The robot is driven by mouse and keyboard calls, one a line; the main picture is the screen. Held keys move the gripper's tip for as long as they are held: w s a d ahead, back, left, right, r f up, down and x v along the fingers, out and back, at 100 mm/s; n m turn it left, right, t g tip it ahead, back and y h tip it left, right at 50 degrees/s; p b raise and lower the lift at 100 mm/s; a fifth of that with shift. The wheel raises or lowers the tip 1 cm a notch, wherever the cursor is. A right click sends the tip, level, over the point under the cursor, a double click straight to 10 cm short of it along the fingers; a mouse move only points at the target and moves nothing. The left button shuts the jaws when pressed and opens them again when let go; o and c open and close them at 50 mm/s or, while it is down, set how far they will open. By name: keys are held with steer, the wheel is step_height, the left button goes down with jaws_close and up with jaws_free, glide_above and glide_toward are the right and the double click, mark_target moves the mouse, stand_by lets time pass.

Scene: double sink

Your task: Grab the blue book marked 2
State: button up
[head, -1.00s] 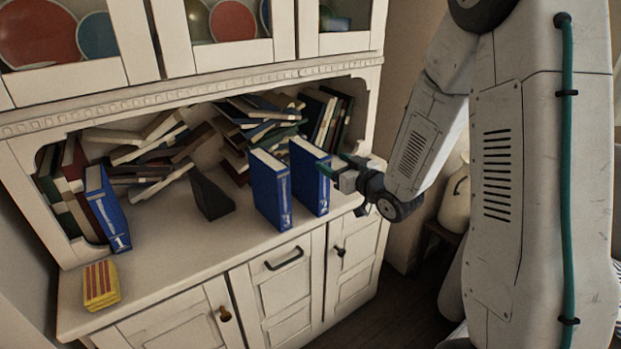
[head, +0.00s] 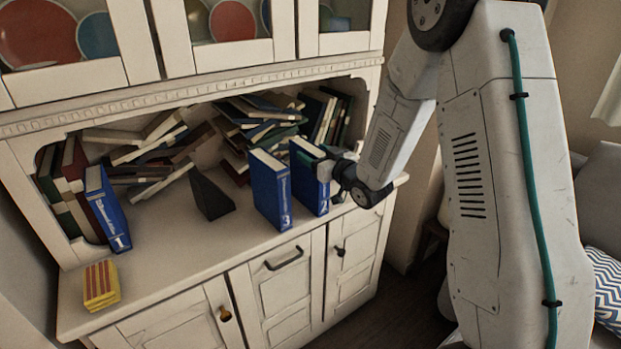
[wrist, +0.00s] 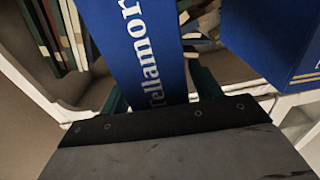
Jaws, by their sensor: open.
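The blue book marked 2 (head: 307,185) stands upright on the cabinet counter, right of the blue book marked 3 (head: 268,195). My gripper (head: 326,164) is at the upper part of book 2's spine, coming from the right, and partly covers it. In the wrist view, book 2's lettered spine (wrist: 140,45) lies between the two green fingers (wrist: 160,92). The fingers are open, one on each side of the book; whether they touch it I cannot tell. Book 3 (wrist: 262,40) is just right of the right finger.
The blue book marked 1 (head: 106,208) leans at the left end of the shelf. A dark wedge (head: 211,194) stands mid-counter, with jumbled books (head: 160,150) behind. A yellow striped block (head: 101,285) lies at the front left. The counter (head: 185,240) is clear between.

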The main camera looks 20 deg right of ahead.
jaws_close()
steer(key=shift+r, duration=0.15)
